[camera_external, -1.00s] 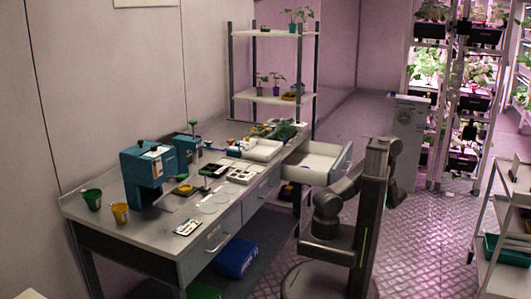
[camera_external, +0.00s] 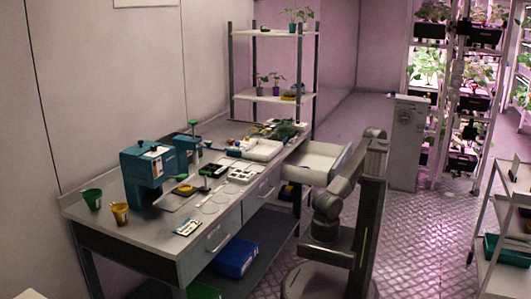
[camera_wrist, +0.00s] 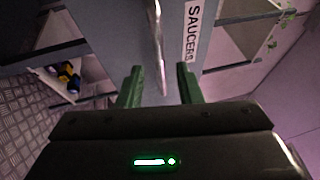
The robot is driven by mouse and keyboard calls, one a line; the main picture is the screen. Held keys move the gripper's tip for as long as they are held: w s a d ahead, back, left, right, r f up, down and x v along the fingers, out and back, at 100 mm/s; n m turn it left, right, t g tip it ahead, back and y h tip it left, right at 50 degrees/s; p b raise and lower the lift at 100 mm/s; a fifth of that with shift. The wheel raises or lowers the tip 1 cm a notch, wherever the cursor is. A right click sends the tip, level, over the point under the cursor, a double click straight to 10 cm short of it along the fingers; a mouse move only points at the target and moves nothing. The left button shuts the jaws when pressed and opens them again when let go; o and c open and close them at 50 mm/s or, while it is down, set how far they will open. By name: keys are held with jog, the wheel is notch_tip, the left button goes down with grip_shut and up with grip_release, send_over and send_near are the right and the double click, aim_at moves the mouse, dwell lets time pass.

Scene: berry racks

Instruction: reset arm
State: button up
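My arm (camera_external: 338,192) stands on its column (camera_external: 368,225) in front of the bench, bent up beside an open drawer (camera_external: 312,166). My gripper (camera_wrist: 161,80) shows two green fingers standing apart in the wrist view, with nothing visibly held between them. Beyond the fingers is a grey drawer front with a metal handle (camera_wrist: 159,48) and a label reading SAUCERS (camera_wrist: 192,32). I cannot tell how far the fingers are from the handle. In the external view I cannot make out the gripper's fingers.
The bench (camera_external: 160,238) carries blue machines (camera_external: 142,166), a green cup (camera_external: 91,198) and a yellow cup (camera_external: 120,213). A shelf rack (camera_external: 272,95) stands behind it. A white cart (camera_external: 503,225) is at the right. Patterned floor is clear between my column and the cart.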

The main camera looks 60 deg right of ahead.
jog(key=shift+x, duration=1.1)
jog(key=p+v, duration=0.1)
jog(key=v, duration=1)
jog(key=shift+s, duration=0.25)
jog(key=shift+s+a+f, duration=0.1)
jog(key=shift+a, duration=0.05)
jog(key=shift+a+b+x, duration=0.1)
jog(key=shift+b+x, duration=0.3)
jog(key=shift+x, duration=2.8)
jog(key=shift+a+b+x, duration=0.15)
jog(key=shift+b+x, duration=0.25)
jog(key=shift+x, duration=2.85)
